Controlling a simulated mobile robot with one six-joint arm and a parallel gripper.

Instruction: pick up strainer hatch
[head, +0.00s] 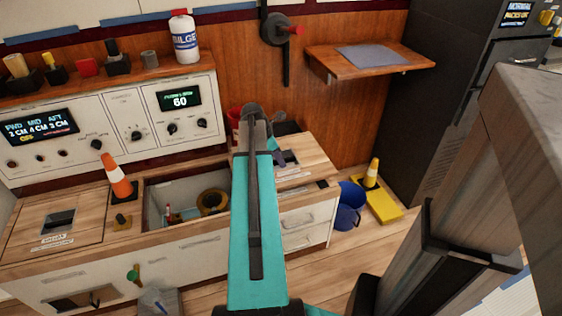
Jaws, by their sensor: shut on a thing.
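A light wooden hatch panel (312,150) with a pale label strip lies in the counter top right of the open bin, and I take it to be the strainer hatch. I cannot read its label. My teal arm link hides its left part. My gripper (285,158) shows only as a small dark shape beside the arm, at the hatch's handle. It is shut on the hatch; the fingertips and exact grip are hard to make out. The panel looks flat, and I cannot tell whether it is raised.
An open bin (160,187) with several small items is left of my arm. An orange cone (117,178) stands beside it. Another hatch (32,235) is at far left. A wall shelf (398,61), blue bucket (349,207) and yellow-based cone (372,174) are at right.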

